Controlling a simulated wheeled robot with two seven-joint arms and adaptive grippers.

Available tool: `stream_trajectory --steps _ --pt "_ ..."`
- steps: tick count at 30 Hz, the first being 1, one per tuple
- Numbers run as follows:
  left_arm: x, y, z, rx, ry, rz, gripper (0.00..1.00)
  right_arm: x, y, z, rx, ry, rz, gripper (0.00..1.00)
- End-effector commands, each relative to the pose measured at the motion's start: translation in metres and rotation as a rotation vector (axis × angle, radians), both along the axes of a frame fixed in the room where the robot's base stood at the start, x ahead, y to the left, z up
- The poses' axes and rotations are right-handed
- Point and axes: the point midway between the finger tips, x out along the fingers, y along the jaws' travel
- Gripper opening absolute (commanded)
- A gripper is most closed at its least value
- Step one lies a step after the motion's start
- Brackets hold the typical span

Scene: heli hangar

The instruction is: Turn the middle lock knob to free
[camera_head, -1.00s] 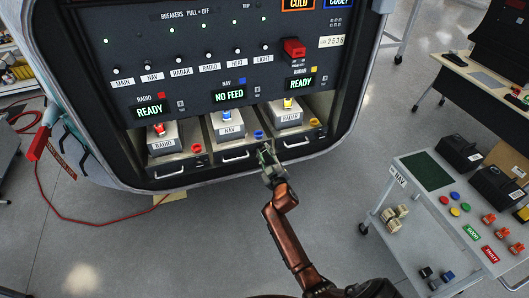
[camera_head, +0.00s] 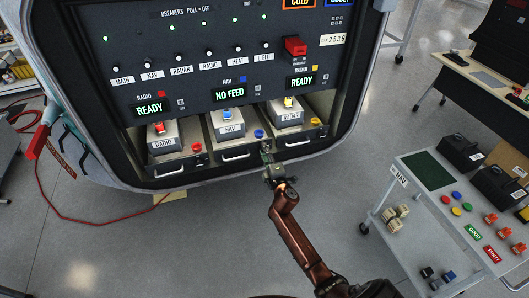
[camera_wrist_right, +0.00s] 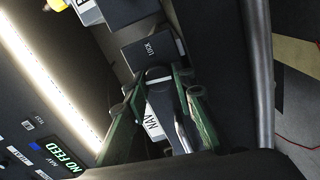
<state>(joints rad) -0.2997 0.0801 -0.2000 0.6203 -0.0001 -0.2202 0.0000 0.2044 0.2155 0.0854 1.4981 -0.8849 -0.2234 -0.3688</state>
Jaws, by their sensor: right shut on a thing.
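The middle tray (camera_head: 236,147) is the NAV one, with a grey box (camera_head: 228,123) and a blue button (camera_head: 258,133) on it. Its lock knob is hidden behind my right gripper (camera_head: 267,160) in the head view. In the right wrist view, the dark lock knob (camera_wrist_right: 158,74) sits beside a plate (camera_wrist_right: 151,49) marked LOCK. My right gripper (camera_wrist_right: 156,92) is shut on this knob, one green-sided finger on each side. I cannot read which way the knob is turned. My left gripper is not in view.
The RADIO tray (camera_head: 170,165) and RADAR tray (camera_head: 300,138) flank the middle one. The NAV display (camera_head: 229,93) reads NO FEED. A pale bar handle (camera_head: 235,156) lies left of my gripper. A cart (camera_head: 415,215) with parts stands at the right; floor between is clear.

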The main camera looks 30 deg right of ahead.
Motion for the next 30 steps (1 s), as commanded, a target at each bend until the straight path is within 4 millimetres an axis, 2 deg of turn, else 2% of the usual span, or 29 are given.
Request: stream_trajectory --steps 9,25,26,30 --pt "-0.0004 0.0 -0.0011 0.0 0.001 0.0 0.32 0.0003 0.0016 -0.0013 -0.115 0.028 0.003 0.0" --pt "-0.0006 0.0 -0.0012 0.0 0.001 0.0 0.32 0.0003 0.0015 -0.0014 -0.137 0.034 0.003 0.0" --pt "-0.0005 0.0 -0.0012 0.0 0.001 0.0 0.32 0.0003 0.0015 -0.0014 -0.137 0.034 0.003 0.24" --pt "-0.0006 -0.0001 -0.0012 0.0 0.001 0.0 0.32 0.0002 0.0011 -0.0013 -0.136 0.033 0.002 0.34"
